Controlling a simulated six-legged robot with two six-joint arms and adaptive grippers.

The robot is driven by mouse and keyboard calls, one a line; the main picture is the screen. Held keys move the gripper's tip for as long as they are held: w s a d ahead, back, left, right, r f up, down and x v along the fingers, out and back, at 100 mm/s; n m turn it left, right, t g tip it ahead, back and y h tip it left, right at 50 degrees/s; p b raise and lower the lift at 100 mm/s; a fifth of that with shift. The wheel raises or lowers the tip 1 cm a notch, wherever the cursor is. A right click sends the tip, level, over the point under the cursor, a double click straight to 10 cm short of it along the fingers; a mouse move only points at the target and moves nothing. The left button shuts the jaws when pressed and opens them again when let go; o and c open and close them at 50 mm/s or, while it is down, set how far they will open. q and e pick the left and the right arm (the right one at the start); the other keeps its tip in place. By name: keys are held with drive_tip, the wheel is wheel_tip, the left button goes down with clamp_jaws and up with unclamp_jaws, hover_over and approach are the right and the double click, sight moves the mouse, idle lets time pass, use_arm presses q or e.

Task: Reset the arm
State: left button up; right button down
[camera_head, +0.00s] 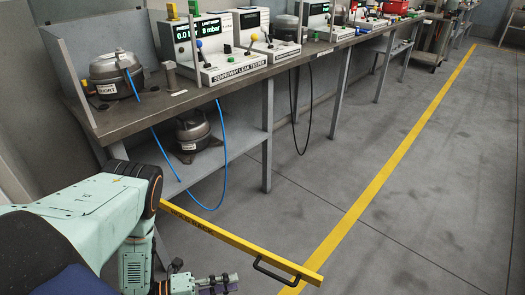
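My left arm (95,215) comes in from the lower left, bent at a black-ringed joint. My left gripper (222,284) is at the bottom edge, partly cut off, low in front of the workbench. Its grey fingers are small and dark, and I cannot tell whether they are open or shut. I see nothing clearly held in it. My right arm and gripper are out of view.
A yellow bar (235,237) with a black handle (275,272) extends right of my arm. The workbench (150,112) holds a compressor (116,75) and leak tester (218,62). A blue hose (224,150) hangs below. Grey floor (410,215) is clear at right.

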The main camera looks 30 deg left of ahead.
use_arm(q)
drive_tip(key=s+f+n+g+y, duration=0.5)
drive_tip(key=s+f+n+y, duration=0.4)
drive_tip(key=n, duration=0.8)
drive_tip(key=s+d+r+n+g+y, duration=0.2)
drive_tip(key=s+d+r+n+g, duration=0.2)
drive_tip(key=s+r+n+g, duration=0.4)
drive_tip(key=shift+n+t+y, duration=0.4)
drive_tip(key=shift+n+t, duration=0.2)
drive_tip(key=shift+t, duration=0.2)
drive_tip(key=r, duration=0.1)
drive_tip(key=w+r, duration=0.1)
drive_tip(key=r, duration=0.2)
drive_tip(key=shift+w+a+r, duration=0.1)
drive_tip(key=shift+w+r, duration=0.15)
drive_tip(key=shift+w, duration=0.05)
